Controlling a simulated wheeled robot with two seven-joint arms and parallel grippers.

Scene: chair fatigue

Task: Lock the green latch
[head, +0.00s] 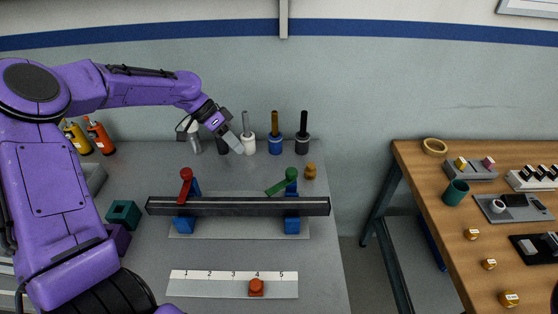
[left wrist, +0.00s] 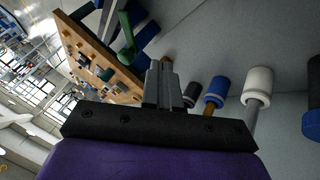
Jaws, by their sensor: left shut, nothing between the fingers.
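The green latch (head: 281,184) is at the right end of a long dark bar (head: 238,206). Its lever slants from a round knob at upper right down to the left, just above the bar. In the left wrist view the green latch (left wrist: 126,38) shows at upper left, beside a blue support. My left gripper (head: 234,144) is shut and empty, above the back of the bench, to the left of and behind the green latch, apart from it. Its closed fingers (left wrist: 160,84) show in the left wrist view. My right gripper is not in view.
A red latch (head: 184,186) stands at the bar's left end. Behind are several upright handled tools, including a blue-based one (head: 275,146) and a black one (head: 302,145). A numbered strip (head: 210,285) with a red slider (head: 256,288) lies in front. A wooden table (head: 415,160) is at right.

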